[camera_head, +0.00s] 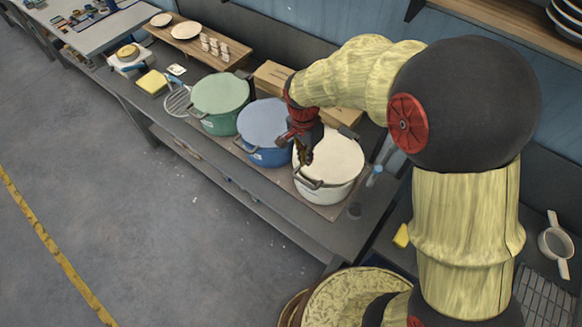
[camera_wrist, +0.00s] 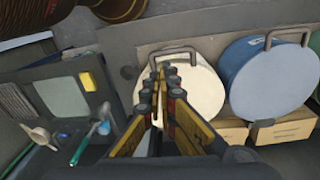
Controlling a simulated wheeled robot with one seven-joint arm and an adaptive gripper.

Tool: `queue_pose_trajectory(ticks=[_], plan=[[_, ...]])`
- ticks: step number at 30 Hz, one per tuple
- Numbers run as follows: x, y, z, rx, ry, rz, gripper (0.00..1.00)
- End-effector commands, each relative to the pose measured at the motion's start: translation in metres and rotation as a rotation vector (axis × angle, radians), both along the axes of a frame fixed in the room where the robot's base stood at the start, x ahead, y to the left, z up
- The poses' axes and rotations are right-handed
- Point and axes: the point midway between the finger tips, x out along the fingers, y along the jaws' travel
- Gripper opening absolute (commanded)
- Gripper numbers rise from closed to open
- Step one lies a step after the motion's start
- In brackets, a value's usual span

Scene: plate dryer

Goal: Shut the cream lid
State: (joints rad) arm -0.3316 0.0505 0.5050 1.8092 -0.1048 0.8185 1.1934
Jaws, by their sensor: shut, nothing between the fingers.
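The cream pot (camera_head: 322,188) stands at the right end of a row of three pots. Its cream lid (camera_head: 342,152) looks flat across the top; I cannot tell whether it is fully seated. The lid also shows in the wrist view (camera_wrist: 207,98), partly hidden behind my fingers. My gripper (camera_head: 304,157) is shut and empty, over the left part of the cream lid in the head view. In the wrist view the fingertips (camera_wrist: 165,72) overlap the lid near a dark handle (camera_wrist: 172,54). I cannot tell whether they touch it.
A blue pot (camera_head: 258,153) and a green pot (camera_head: 216,122) stand left of the cream one, both covered. Cardboard boxes (camera_head: 273,76) lie behind. The bench's front edge runs close to the pots.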

Motion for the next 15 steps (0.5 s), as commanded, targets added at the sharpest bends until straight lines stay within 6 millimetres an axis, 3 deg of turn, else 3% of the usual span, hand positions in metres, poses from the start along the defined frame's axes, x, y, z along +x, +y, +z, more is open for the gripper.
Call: queue_pose_trajectory(ticks=[5, 11, 15], plan=[[0.009, 0.013, -0.003, 0.05, -0.037, 0.073, 0.0], [0.013, 0.014, -0.006, 0.053, -0.046, 0.127, 0.0], [0.013, 0.013, -0.02, 0.052, -0.043, 0.129, 0.0]])
